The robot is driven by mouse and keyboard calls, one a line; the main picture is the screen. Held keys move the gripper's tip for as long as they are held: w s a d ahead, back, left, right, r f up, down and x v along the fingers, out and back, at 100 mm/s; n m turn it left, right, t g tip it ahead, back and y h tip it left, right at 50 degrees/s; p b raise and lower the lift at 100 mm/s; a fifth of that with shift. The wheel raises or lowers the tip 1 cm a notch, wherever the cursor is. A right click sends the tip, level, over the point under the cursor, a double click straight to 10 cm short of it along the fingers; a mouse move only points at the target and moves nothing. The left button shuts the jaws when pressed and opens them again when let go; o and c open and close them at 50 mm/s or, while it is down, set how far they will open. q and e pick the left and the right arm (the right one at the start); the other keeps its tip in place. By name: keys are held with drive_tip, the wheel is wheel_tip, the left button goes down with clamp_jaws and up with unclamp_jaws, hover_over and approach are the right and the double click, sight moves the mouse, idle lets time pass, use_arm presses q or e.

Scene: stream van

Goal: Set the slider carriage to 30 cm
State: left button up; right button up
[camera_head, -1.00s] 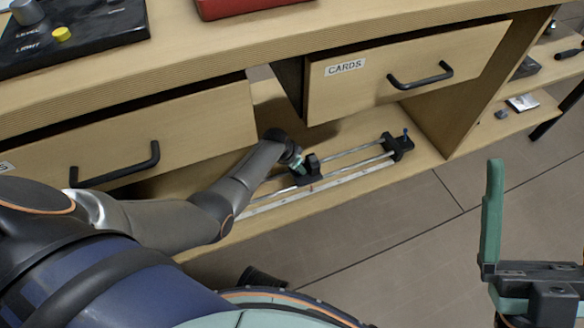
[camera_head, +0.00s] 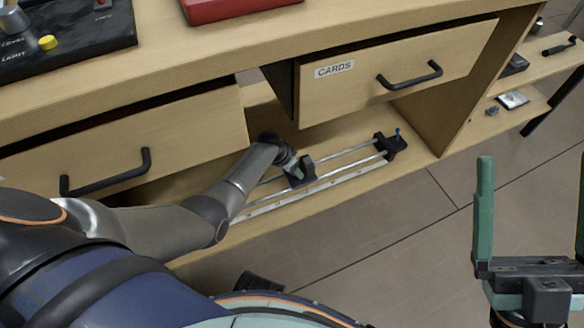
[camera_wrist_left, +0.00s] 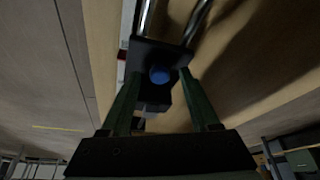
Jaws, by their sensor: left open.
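The slider (camera_head: 342,168) lies on the lower shelf under the drawers, with two metal rails and a pale scale strip along its front. Its black carriage (camera_head: 300,174) sits left of the black end block (camera_head: 391,147), which has a blue knob. My left gripper (camera_head: 293,165) is at the carriage, its fingers partly hidden. In the left wrist view, the open green fingers (camera_wrist_left: 160,85) flank a black block with a blue round knob (camera_wrist_left: 159,75); contact cannot be told. My right gripper (camera_head: 532,215) is open and empty at the right, over the floor.
The CARDS drawer (camera_head: 385,75) hangs partly open above the slider, with another open drawer (camera_head: 130,140) left of it. A black control panel (camera_head: 70,35) and a red object (camera_head: 235,8) sit on the desk. The floor (camera_head: 410,230) in front is clear.

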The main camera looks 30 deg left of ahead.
use_arm(q)
drive_tip(key=d+p+v, duration=0.1)
drive_tip(key=p+v, duration=0.5)
drive_tip(key=v, duration=0.1)
drive_tip(key=shift+a+r, duration=0.2)
drive_tip(key=shift+a, duration=0.35)
use_arm(e)
wheel_tip(320, 180, up, 6)
drive_tip(key=shift+s+d+r+n, duration=0.2)
drive_tip(key=shift+d+n, duration=0.1)
drive_tip(key=shift+n, duration=0.1)
use_arm(q)
drive_tip(key=shift+s, duration=0.1)
use_arm(e)
drive_tip(key=shift+f, duration=0.1)
